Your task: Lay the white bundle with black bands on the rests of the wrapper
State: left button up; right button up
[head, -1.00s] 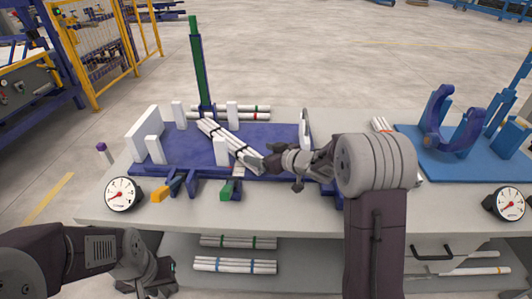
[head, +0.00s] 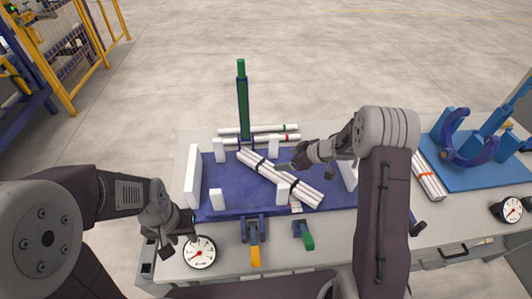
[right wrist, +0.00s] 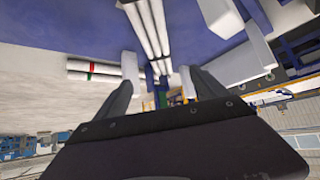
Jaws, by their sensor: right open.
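The white bundle with black bands (head: 268,172) lies diagonally across a blue tray (head: 235,204), its near end beside a white post. My right gripper (head: 287,166) is open, close to the bundle's right side and not around it. In the right wrist view, the bundle (right wrist: 152,32) runs ahead of the spread fingers (right wrist: 165,90). My left gripper (head: 172,243) is at the table's front left, away from the bundle; its jaw opening is unclear. A blue fixture with a C-shaped ring (head: 450,137), seemingly the wrapper, stands at the far right.
White posts (head: 217,199) and a white end wall (head: 192,178) stand on the tray. A green post (head: 242,95) rises behind it. A gauge (head: 199,252) is by my left gripper.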

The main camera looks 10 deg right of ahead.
aim_at(279, 174)
jog(key=f, duration=0.1)
jog(key=d+f+b, duration=0.1)
jog(key=s+f, duration=0.1)
jog(key=shift+d, duration=0.25)
notch_tip(279, 174, down, 2)
jog(key=shift+f+b, duration=0.1)
jog(key=shift+b, duration=0.4)
jog(key=x, duration=0.4)
jog(key=shift+s+f, duration=0.15)
jog(key=shift+f, duration=0.65)
jog(key=shift+d, duration=0.1)
jog(key=shift+f, duration=0.15)
jog(key=x, duration=0.5)
pick_arm(q)
jog(key=shift+s+d+f, duration=0.15)
jog(key=shift+d+f, duration=0.2)
jog(key=shift+f, duration=0.25)
pick_arm(e)
jog(key=shift+r, duration=0.2)
jog(key=c, duration=0.5)
grip_shut()
